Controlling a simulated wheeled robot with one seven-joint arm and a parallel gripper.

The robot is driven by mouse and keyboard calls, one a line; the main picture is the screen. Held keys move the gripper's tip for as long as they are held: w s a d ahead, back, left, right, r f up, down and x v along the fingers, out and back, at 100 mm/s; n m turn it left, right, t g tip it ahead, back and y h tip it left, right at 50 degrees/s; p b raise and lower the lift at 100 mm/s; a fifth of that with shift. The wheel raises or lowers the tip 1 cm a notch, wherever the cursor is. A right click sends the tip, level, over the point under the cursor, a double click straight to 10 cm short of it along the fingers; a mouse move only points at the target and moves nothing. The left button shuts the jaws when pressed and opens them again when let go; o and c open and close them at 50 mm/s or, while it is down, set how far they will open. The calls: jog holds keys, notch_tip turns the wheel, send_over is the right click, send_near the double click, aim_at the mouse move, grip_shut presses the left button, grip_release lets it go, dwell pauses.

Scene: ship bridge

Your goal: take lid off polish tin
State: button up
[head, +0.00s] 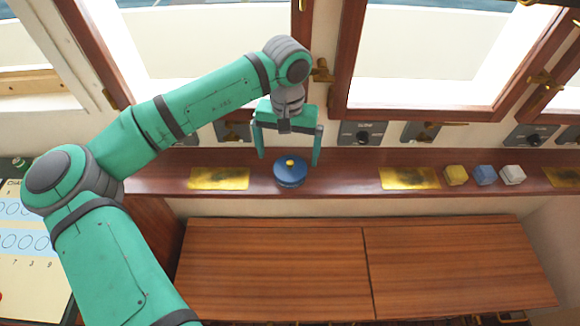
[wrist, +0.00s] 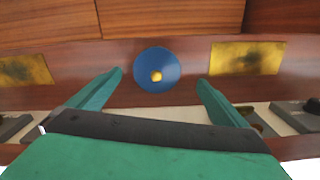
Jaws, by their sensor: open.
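The polish tin (head: 290,179) is a small round blue tin on the narrow wooden ledge in the head view. My gripper (head: 288,162) is open and empty, pointing down at the ledge. In the wrist view its fingers (wrist: 160,76) are spread wide to the left and right of the lid, apart from it.
The ledge (head: 340,177) also bears brass plates (head: 219,178) (head: 409,178) on either side of the tin. Yellow (head: 456,175), blue (head: 485,175) and white (head: 513,174) blocks stand farther right. A wall with dark switch panels (head: 362,134) and window frames rises behind. Wooden cabinets (head: 290,265) lie in front.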

aim_at(290, 164)
jog(key=shift+s+d+f, duration=0.1)
jog(key=shift+d+f, duration=0.05)
jog(key=shift+f, duration=0.95)
jog(key=shift+s+d+f, duration=0.1)
jog(key=shift+f, duration=0.95)
jog(key=c, duration=1.1)
jog(key=shift+r, duration=0.15)
